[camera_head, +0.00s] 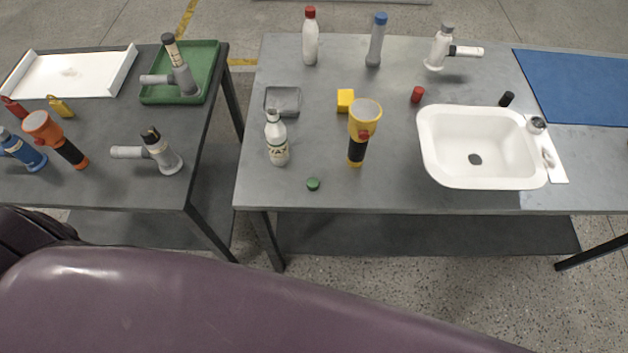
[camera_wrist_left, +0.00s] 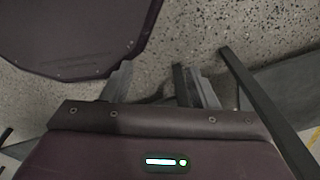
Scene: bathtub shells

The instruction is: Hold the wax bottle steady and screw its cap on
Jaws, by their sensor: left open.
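The wax bottle (camera_head: 277,148), white with a label reading WAX, stands upright near the left end of the right-hand table. Its neck is white and no coloured cap shows on it. A small green cap (camera_head: 313,184) lies on the tabletop near the front edge, to the right of and in front of the bottle. My left gripper (camera_wrist_left: 160,78) shows in the left wrist view, open and empty, with floor and table legs beyond it; it is away from bottle and cap. My right gripper is not in view.
A yellow-black flashlight (camera_head: 356,145) stands right of the bottle; a grey tray (camera_head: 283,101) lies behind it. A white basin (camera_head: 430,165) is farther right. Red (camera_head: 417,95) and black (camera_head: 507,99) caps lie loose. The left table (camera_head: 100,190) holds tools, separated by a gap.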

